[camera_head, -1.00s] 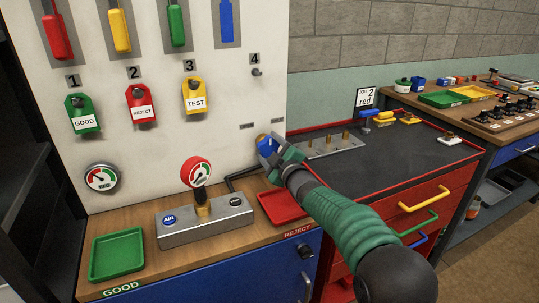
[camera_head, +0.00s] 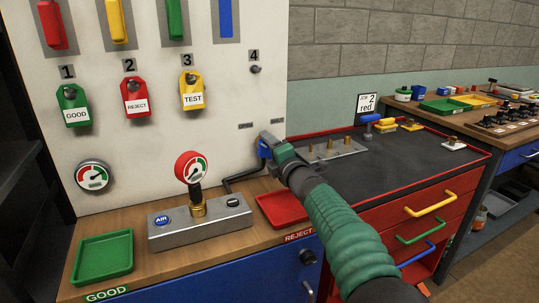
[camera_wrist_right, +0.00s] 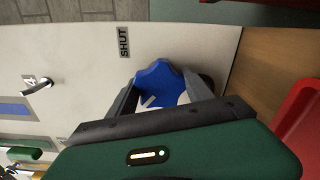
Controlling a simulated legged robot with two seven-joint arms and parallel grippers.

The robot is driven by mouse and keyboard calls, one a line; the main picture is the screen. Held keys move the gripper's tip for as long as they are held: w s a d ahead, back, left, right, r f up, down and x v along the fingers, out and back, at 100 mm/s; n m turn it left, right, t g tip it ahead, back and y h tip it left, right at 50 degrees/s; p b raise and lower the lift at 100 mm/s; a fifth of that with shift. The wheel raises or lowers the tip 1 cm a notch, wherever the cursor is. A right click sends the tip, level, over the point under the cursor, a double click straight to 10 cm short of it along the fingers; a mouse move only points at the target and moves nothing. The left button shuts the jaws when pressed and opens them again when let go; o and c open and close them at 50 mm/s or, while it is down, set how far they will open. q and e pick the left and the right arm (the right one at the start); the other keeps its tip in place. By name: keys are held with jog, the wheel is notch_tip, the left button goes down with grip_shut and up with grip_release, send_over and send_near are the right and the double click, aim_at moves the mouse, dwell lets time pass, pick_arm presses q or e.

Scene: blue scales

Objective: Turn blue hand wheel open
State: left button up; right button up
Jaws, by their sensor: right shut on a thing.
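The blue hand wheel (camera_wrist_right: 158,78) is mounted on the white panel and shows between my fingers in the right wrist view, with part of a white mark on its face. In the head view only a small blue part of the wheel (camera_head: 263,150) shows beside the gripper. My right gripper (camera_head: 269,146) is shut on the wheel, its fingers on either side of the rim. The palm hides part of the wheel. A label reading SHUT (camera_wrist_right: 124,42) is on the panel near the wheel. My left gripper is not in view.
A gauge on a grey air block (camera_head: 200,224) stands on the wooden bench left of my arm. A red tray (camera_head: 282,209) lies below the wheel, a green tray (camera_head: 103,258) at the far left. A red-edged cabinet (camera_head: 400,165) is on the right.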

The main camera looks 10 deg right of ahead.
jog(key=shift+a+f+n+b, duration=0.15)
jog(key=shift+f+n+b, duration=0.35)
jog(key=shift+n, duration=0.5)
jog(key=o, duration=1.2)
jog(key=shift+s+r, duration=0.1)
jog(key=shift+o, duration=0.9)
jog(key=shift+r, duration=0.15)
jog(key=shift+r, duration=0.1)
jog(key=v, duration=1.6)
jog(key=shift+s+b, duration=0.3)
jog(key=shift+b, duration=0.05)
